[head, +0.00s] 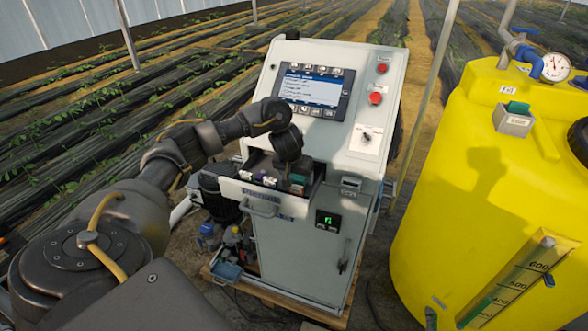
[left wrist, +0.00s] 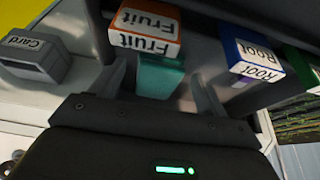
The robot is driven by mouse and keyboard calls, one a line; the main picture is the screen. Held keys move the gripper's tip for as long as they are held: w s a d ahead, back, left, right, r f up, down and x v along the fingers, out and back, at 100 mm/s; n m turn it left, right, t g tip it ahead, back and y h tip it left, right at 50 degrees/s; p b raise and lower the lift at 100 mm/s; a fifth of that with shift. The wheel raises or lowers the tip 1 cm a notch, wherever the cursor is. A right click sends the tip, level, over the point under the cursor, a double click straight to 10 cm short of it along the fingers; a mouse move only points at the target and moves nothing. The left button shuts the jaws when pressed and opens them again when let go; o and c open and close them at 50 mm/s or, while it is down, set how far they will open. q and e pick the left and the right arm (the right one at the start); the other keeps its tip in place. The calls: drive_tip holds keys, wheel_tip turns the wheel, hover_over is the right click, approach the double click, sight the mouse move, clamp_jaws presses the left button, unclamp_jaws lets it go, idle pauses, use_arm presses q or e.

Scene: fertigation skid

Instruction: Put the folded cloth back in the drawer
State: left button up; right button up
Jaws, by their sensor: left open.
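The drawer (head: 250,199) of the grey cabinet is pulled open. My left gripper (head: 297,172) points down over its right end; its fingers are open in the left wrist view (left wrist: 172,95). A teal block-like thing (left wrist: 160,76) sits between or just beyond these fingers, beside a box marked Fruit (left wrist: 145,32). It may be the folded cloth, but I cannot tell for sure; contact with the fingers is not clear. In the head view, the gripper hides part of the drawer's inside. My right gripper is not in view.
A box marked Root (left wrist: 252,60) is near the gripper. A grey holder marked Card (left wrist: 35,58) is on the cabinet. A yellow tank (head: 460,190) stands to the right, bearing a small grey box (head: 513,124) with a dark green thing in it. The cabinet's screen (head: 312,90) rises behind the arm.

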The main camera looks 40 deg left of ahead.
use_arm(q)
drive_tip(key=v, duration=1.1)
drive_tip(key=shift+r, duration=0.4)
drive_tip(key=shift+s+d, duration=0.1)
